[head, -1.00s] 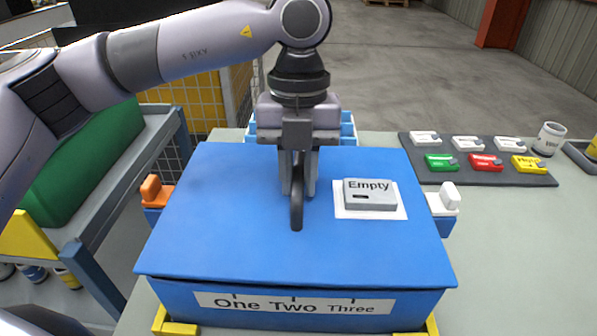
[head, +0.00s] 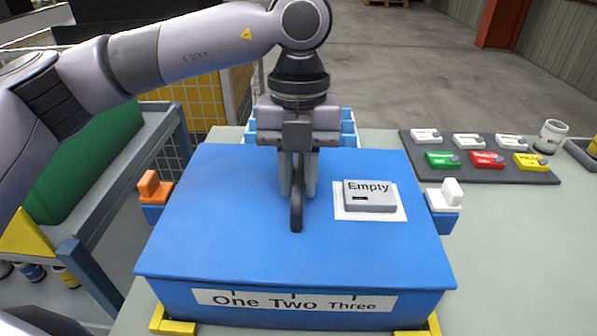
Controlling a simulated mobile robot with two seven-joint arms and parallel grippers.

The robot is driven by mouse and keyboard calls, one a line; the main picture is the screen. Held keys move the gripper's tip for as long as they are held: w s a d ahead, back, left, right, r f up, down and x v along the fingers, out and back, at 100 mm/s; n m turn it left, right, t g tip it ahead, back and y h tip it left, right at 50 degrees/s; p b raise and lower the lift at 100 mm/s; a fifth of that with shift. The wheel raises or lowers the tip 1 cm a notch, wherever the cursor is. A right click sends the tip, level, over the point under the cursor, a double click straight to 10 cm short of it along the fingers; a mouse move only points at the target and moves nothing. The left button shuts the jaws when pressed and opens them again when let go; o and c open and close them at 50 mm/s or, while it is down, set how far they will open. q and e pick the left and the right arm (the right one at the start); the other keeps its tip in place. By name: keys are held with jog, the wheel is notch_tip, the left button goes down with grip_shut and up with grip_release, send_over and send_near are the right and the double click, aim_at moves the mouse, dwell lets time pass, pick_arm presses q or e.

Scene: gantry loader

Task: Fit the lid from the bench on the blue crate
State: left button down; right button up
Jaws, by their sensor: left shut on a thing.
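The blue lid (head: 230,235) lies over the top of the blue crate (head: 200,312) in the middle of the head view. Its near edge sits along the crate's front wall, above the label "One Two Three". My left gripper (head: 298,190) is shut on the dark upright handle (head: 296,215) at the lid's middle. A grey block marked "Empty" (head: 370,198) is on a white patch on the lid. An orange latch (head: 152,188) is at the crate's left side and a white latch (head: 447,197) at its right. The crate's inside is hidden. My right gripper is not in view.
Yellow corner brackets (head: 173,326) stand at the crate's near corners on the grey-green bench (head: 520,260). A dark board (head: 545,178) with white and coloured tags and a white cup (head: 550,137) are at the right. A light-blue bin (head: 347,127) is behind the crate.

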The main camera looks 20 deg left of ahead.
pick_arm(q)
jog(key=shift+f, duration=0.3)
jog(key=c, duration=0.9)
grip_release()
jog(key=r, duration=0.7)
jog(key=shift+w+a+r, duration=0.1)
jog(key=shift+w+a, duration=0.05)
jog(key=shift+w, duration=0.25)
jog(key=shift+s, duration=0.1)
